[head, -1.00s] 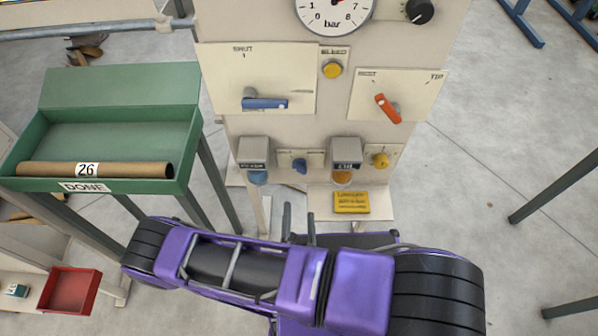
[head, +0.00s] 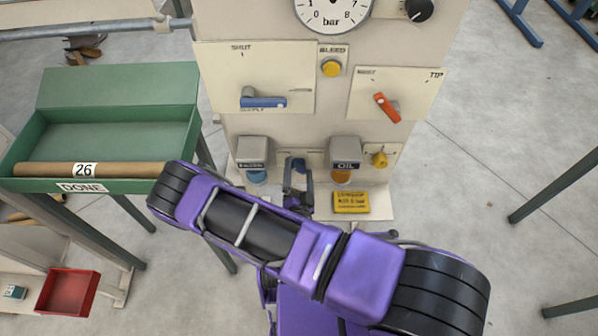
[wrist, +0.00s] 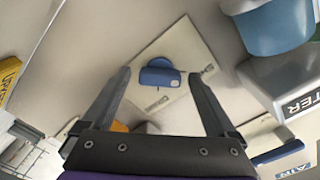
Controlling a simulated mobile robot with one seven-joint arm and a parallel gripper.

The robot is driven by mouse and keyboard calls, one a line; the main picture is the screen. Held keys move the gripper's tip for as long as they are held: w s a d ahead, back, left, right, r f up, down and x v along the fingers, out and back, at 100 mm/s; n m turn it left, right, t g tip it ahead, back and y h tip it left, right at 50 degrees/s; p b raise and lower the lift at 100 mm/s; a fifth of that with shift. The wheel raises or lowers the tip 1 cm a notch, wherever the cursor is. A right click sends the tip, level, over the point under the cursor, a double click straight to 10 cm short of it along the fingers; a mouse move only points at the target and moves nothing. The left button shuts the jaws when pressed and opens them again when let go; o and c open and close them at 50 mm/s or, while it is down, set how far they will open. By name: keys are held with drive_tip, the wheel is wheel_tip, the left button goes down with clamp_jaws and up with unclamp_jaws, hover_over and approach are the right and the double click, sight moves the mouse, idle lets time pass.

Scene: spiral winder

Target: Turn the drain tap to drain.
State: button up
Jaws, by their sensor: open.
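The drain tap is a small blue knob with a flat handle (wrist: 163,77) on a pale square plate (wrist: 178,50) in the wrist view. The plate has lettering at two of its corners, too blurred to read surely. The handle lies across the picture, roughly level. My gripper (wrist: 158,78) is open, with one finger to each side of the tap in the picture; the tips appear short of the plate. In the head view my gripper (head: 298,178) is in front of the lower panel, between the two grey boxes, and mostly hides the tap.
Two grey boxes (head: 253,150) (head: 345,150) flank the gripper, the right one marked OIL. A blue lever (head: 264,102) and an orange lever (head: 386,107) are above. A yellow knob (head: 380,159) is right, a yellow label (head: 350,202) below. A green DONE tray (head: 120,185) stands left.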

drive_tip(key=c, duration=1.4)
drive_tip(key=shift+o, duration=0.2)
drive_tip(key=shift+m, duration=0.3)
drive_tip(key=m, duration=0.3)
drive_tip(key=shift+m+p, duration=0.4)
drive_tip(key=m+p, duration=0.1)
drive_tip(key=m, duration=0.3)
drive_tip(key=shift+m, duration=0.3)
drive_tip(key=m+p, duration=0.1)
drive_tip(key=m, duration=0.3)
drive_tip(key=shift+f+m+p, duration=0.1)
drive_tip(key=shift+m+p, duration=0.7)
drive_tip(key=shift+m, duration=1.6)
